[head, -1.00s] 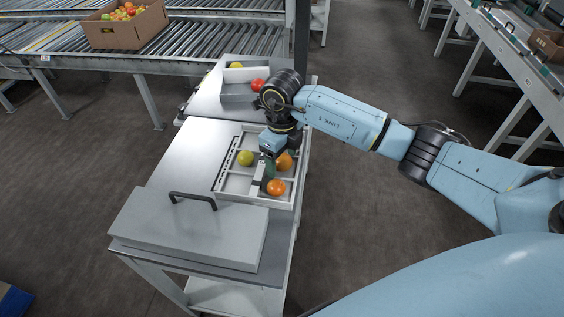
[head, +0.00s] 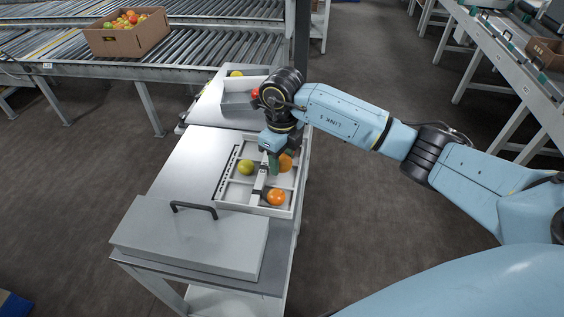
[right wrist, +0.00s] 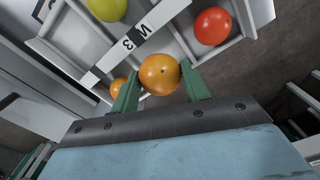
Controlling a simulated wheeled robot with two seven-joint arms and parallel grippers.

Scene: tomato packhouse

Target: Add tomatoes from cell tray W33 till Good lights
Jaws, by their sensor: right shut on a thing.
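My left gripper is not in view. No lit Good light shows.
Behind the tray stands a grey-walled pan (head: 236,103) with a red tomato (head: 255,93) partly behind my arm and a yellow one (head: 236,73). A grey lid-like box with a black handle (head: 190,236) is in front. A tomato carton (head: 125,38) sits on rollers.

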